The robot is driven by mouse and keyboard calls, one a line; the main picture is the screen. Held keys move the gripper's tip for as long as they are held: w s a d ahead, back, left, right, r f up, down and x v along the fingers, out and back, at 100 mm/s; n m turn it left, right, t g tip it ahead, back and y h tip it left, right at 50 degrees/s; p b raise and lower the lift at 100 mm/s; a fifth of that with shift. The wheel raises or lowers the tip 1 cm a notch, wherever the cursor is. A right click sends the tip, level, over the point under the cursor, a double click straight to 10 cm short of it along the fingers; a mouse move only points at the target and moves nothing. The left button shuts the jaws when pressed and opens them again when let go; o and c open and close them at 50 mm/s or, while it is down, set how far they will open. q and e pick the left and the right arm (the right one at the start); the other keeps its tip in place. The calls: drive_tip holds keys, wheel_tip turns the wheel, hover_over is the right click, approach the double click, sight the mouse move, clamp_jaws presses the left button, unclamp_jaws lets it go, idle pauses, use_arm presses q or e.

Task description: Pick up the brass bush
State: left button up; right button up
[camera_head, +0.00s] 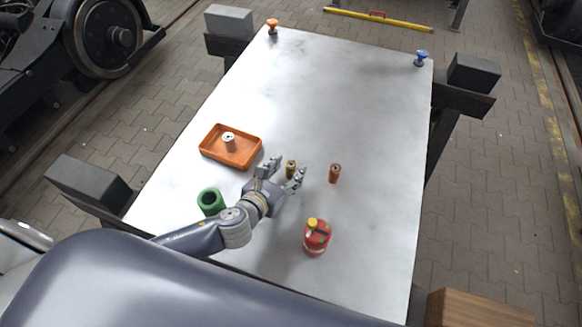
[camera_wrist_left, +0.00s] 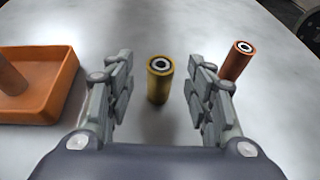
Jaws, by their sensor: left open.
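The brass bush (camera_head: 291,167) is a small yellow-gold hollow cylinder standing upright on the table. In the left wrist view the brass bush (camera_wrist_left: 159,80) stands ahead, between the lines of the two fingers. My left gripper (camera_head: 284,174) is open, with its fingers on either side of the bush; I cannot tell whether either touches it. In the left wrist view the open fingers of the gripper (camera_wrist_left: 160,95) both show, with nothing held. My right gripper is not in view.
A copper-coloured bush (camera_head: 335,174) stands just right of the gripper. An orange tray (camera_head: 213,152) holding a light-topped cylinder (camera_head: 229,142) is at left. The table's (camera_head: 345,90) far half is mostly clear.

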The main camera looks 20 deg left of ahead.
use_arm(q)
drive_tip(key=shift+x, duration=1.4)
drive_tip(key=shift+s, duration=0.1)
clamp_jaws()
drive_tip(key=shift+r, duration=0.15)
